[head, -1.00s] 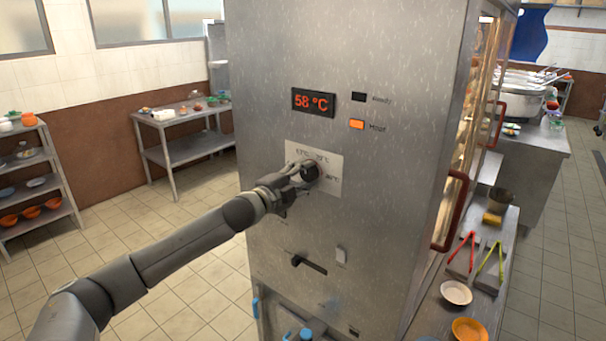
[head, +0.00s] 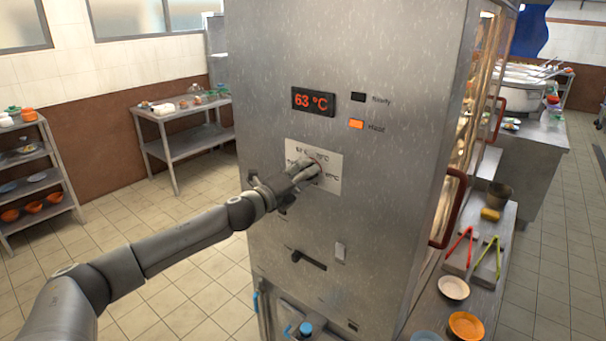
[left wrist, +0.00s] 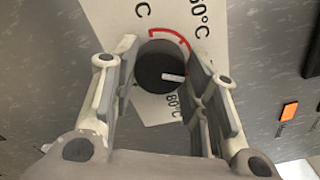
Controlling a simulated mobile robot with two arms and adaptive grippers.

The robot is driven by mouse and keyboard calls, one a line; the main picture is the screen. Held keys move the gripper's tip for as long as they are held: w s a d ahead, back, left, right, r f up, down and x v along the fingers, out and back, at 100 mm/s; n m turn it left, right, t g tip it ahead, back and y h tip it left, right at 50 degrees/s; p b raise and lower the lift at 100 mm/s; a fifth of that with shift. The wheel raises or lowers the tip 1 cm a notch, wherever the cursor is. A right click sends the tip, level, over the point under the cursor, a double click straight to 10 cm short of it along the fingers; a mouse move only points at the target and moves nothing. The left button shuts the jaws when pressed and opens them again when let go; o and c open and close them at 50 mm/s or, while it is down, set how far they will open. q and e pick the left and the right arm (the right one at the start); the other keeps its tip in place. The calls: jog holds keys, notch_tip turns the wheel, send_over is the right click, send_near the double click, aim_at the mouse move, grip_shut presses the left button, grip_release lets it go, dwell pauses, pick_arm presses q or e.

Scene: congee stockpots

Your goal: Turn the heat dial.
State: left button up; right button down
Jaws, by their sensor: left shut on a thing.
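The heat dial (left wrist: 160,68) is a round black knob with a white pointer mark, on a white plate (head: 331,182) with temperature markings on the front of the steel cabinet (head: 390,120). My left gripper (head: 308,172) is at the dial, and its fingers cover most of the dial in the head view. In the left wrist view the two fingers (left wrist: 158,85) stand on either side of the dial, shut on it. A red arc and the figures 60 and 80 °C show around the dial. The display (head: 314,102) reads 63 °C. My right gripper is not in view.
The orange Heat lamp (head: 356,124) is lit and the Ready lamp (head: 358,97) is dark. A lever slot (head: 309,260) lies below the plate. A side counter with red tongs (head: 460,247) and bowls (head: 467,326) stands to the right. Open floor lies to the left.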

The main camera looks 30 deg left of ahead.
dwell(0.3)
pick_arm(q)
jog(key=o, duration=1.1)
jog(key=shift+c, duration=0.2)
jog(key=shift+s+a, duration=0.15)
jog(key=shift+s, duration=1.85)
jog(key=shift+s+a, duration=0.15)
jog(key=shift+s, duration=1.8)
jog(key=shift+s+a, duration=0.15)
jog(key=shift+s, duration=1.85)
